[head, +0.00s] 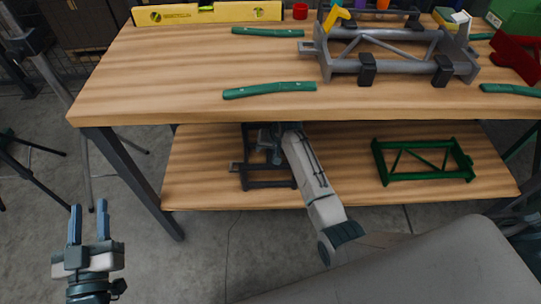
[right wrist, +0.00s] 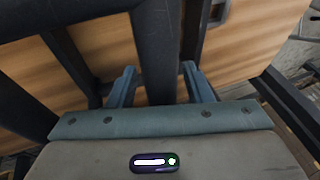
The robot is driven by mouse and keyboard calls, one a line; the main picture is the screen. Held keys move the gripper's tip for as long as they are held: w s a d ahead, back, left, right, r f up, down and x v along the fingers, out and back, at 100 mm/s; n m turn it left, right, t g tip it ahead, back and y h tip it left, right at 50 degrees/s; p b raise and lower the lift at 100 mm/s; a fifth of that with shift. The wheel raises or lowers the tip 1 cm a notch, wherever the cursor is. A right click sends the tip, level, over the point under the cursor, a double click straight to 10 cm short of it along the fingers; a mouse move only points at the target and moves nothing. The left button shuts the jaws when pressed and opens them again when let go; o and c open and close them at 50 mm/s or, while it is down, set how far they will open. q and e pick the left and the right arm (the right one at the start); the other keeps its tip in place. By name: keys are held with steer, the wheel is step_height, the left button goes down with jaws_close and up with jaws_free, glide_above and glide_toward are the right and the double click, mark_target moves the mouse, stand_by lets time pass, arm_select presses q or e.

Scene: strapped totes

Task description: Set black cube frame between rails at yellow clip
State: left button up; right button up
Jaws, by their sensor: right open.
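The black cube frame (head: 270,184) sits on the lower shelf, left of the middle, partly hidden by my right arm. My right gripper (head: 262,142) reaches under the table top to the frame. In the right wrist view, a black bar of the frame (right wrist: 155,40) runs between the open fingers of my right gripper (right wrist: 158,88); contact cannot be told. On the table top stands a grey frame with two long rails (head: 345,66). The yellow clip (head: 336,17) is at its far left part. My left gripper (head: 88,226) is open and empty, left of the table.
A green frame (head: 425,178) lies on the lower shelf at right. Green strips (head: 270,90) lie on the table top around the grey frame. A red bracket (head: 519,57) is at right, a yellow level (head: 205,13) at the back. The top's front left is clear.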

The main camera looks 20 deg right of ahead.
jaws_close()
stand_by(1.4)
steer(key=shift+w+d, duration=0.1)
